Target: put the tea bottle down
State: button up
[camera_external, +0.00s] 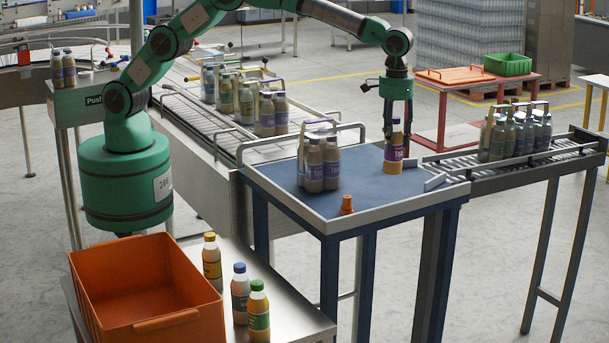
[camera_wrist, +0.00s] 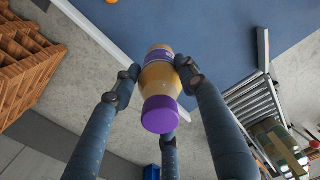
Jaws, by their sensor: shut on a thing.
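The tea bottle (camera_external: 394,154), tan with a purple cap and purple label, is upright at the right part of the blue-topped table (camera_external: 370,193). It also shows in the wrist view (camera_wrist: 158,78), cap toward the camera. My gripper (camera_external: 397,132) points down from above, its fingers closed around the bottle. In the wrist view the fingers press on the bottle's sides. I cannot tell whether the bottle's base touches the table top.
A bottle pack (camera_external: 318,165) stands on the table's left part, and a small orange object (camera_external: 346,205) near its front edge. A raised rim borders the table. A roller conveyor (camera_external: 475,180) with another pack (camera_external: 515,135) adjoins on the right. Bare blue surface lies between the pack and my bottle.

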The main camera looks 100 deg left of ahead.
aim_at(395, 117)
jog(key=shift+f, duration=1.8)
jog(key=shift+f+p, duration=0.55)
jog(key=shift+f, duration=1.95)
jog(key=shift+f, duration=0.1)
jog(key=o, duration=1.4)
notch_tip(395, 117, up, 12)
jog(key=shift+r+b, duration=0.1)
jog(key=shift+b, duration=0.7)
